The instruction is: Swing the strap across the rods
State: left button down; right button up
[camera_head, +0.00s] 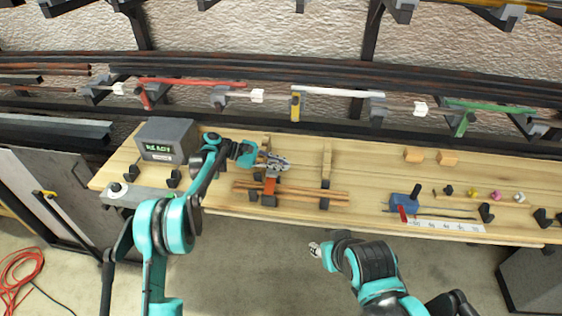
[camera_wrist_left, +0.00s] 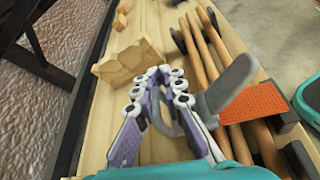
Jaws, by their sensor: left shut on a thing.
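The orange strap (camera_head: 270,186) stands at the left part of the rods, by the bench's near edge. In the left wrist view the orange ribbed strap (camera_wrist_left: 258,101) lies over some of the rods, with a grey tab (camera_wrist_left: 230,88) beside it. The brown rods (camera_head: 318,193) lie side by side in dark rests; they also show in the left wrist view (camera_wrist_left: 208,52). My left gripper (camera_head: 276,163) is shut at the strap's grey end, just behind the rods; its fingers partly hide the hold. My right gripper (camera_head: 316,248) is low in front of the bench, its jaws unclear.
Wooden blocks (camera_head: 325,162) stand behind the rods. A grey box (camera_head: 167,139) with a green display is at the left. A blue tool (camera_head: 405,201), a white scale strip (camera_head: 440,225) and small coloured knobs are at the right. Long bars hang on racks behind.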

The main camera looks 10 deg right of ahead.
pick_arm(q)
jog(key=shift+w+d+f+b, duration=0.1)
jog(key=shift+w+f+b, duration=0.1)
jog(key=shift+f, duration=0.45)
jog(key=shift+w+f+b, duration=0.15)
jog(key=shift+f+b, duration=0.05)
jog(key=shift+f, duration=0.6)
jog(key=c, duration=1.7)
grip_release()
jog(key=shift+s, duration=0.1)
